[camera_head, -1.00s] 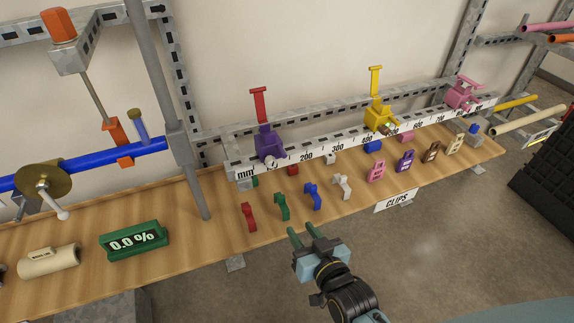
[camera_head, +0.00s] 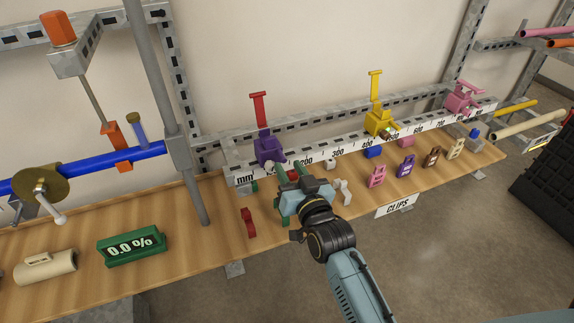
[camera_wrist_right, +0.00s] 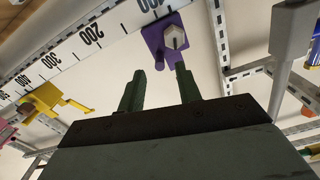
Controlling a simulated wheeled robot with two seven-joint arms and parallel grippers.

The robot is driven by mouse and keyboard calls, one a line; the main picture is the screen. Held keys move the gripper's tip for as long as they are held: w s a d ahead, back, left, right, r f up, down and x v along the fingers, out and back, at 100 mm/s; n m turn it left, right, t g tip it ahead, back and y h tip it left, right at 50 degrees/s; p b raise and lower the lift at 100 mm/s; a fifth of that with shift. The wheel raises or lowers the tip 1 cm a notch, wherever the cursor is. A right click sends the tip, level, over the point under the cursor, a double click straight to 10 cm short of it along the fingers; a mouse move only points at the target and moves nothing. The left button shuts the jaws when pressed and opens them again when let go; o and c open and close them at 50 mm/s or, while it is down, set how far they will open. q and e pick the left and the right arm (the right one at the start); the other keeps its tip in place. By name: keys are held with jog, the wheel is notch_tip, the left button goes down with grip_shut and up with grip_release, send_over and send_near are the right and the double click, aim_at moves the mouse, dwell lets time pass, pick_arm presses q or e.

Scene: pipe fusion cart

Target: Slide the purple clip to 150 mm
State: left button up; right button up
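The purple clip (camera_head: 268,150), with a red upright handle (camera_head: 259,108), sits on the white millimetre ruler rail (camera_head: 345,148) near its left end. In the right wrist view the purple clip (camera_wrist_right: 165,42) has a pale knob and sits close to the 100 mark. My right gripper (camera_head: 287,178) is just in front of and below the clip, over the bench. Its two green fingers (camera_wrist_right: 160,85) are apart with nothing between them, pointing towards the clip without touching it. My left gripper is not in view.
A yellow clip (camera_head: 379,122) and a pink clip (camera_head: 461,99) sit further right on the rail. Several small coloured clips, including a red one (camera_head: 248,222), stand on the wooden bench (camera_head: 190,235) around my gripper. A grey post (camera_head: 165,110) rises left of the rail.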

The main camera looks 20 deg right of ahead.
aim_at(271, 153)
jog(key=shift+w, duration=1.15)
grip_shut()
